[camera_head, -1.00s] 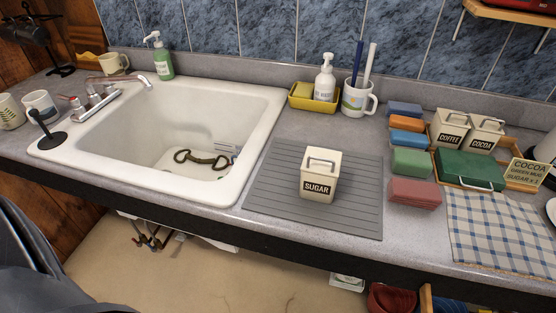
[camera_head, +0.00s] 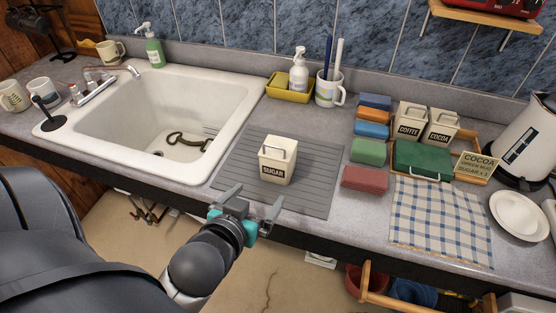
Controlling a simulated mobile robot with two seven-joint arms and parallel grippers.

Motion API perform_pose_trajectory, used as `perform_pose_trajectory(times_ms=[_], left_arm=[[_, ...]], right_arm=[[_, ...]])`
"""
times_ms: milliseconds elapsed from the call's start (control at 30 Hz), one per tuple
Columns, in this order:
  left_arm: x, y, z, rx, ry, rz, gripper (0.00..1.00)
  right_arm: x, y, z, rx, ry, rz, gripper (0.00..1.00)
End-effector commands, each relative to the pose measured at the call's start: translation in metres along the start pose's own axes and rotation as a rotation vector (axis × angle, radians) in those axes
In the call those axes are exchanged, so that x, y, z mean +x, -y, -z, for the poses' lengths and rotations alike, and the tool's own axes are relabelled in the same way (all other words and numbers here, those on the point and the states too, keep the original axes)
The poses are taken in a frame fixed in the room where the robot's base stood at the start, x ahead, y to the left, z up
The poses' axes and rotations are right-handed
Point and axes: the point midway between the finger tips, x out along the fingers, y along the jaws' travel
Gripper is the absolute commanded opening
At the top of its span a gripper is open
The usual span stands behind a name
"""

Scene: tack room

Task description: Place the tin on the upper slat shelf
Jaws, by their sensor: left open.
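A cream tin labelled SUGAR (camera_head: 277,166), with a handle on its lid, stands upright on the grey ribbed mat (camera_head: 315,199) beside the sink. Similar tins labelled COFFEE (camera_head: 408,125) and COCOA (camera_head: 440,130) stand in a wooden tray at the right. A wooden shelf (camera_head: 486,21) shows at the top right, cut off by the frame; whether it is slatted I cannot tell. My left gripper (camera_head: 255,198) is open and empty at the counter's front edge, just in front of the SUGAR tin and apart from it. My right gripper is not in view.
A red object (camera_head: 505,6) sits on the shelf. Sponges (camera_head: 369,152), a green box (camera_head: 422,160), a COCOA sign (camera_head: 478,165), a checked cloth (camera_head: 435,220), a plate (camera_head: 519,216) and a kettle (camera_head: 522,140) crowd the right. The sink (camera_head: 150,115) lies left; mat space beside the tin is clear.

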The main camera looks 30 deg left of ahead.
Motion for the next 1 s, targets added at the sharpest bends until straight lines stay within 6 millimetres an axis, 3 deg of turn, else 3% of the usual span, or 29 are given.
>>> perform_pose_trajectory(times_ms=[100, 233, 800, 1000], left_arm=[[-0.003, 0.004, 0.016, -0.015, -0.072, 0.006, 1.0], [0.004, 0.005, 0.021, -0.018, -0.096, 0.006, 1.0], [0.086, 0.005, 0.028, -0.017, -0.093, 0.005, 1.0], [0.096, 0.005, 0.029, -0.017, -0.093, 0.005, 1.0]], right_arm=[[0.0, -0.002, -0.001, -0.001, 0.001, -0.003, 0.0], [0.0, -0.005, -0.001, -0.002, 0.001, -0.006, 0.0], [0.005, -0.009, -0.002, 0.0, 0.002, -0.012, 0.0], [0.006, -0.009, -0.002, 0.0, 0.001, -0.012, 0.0]])
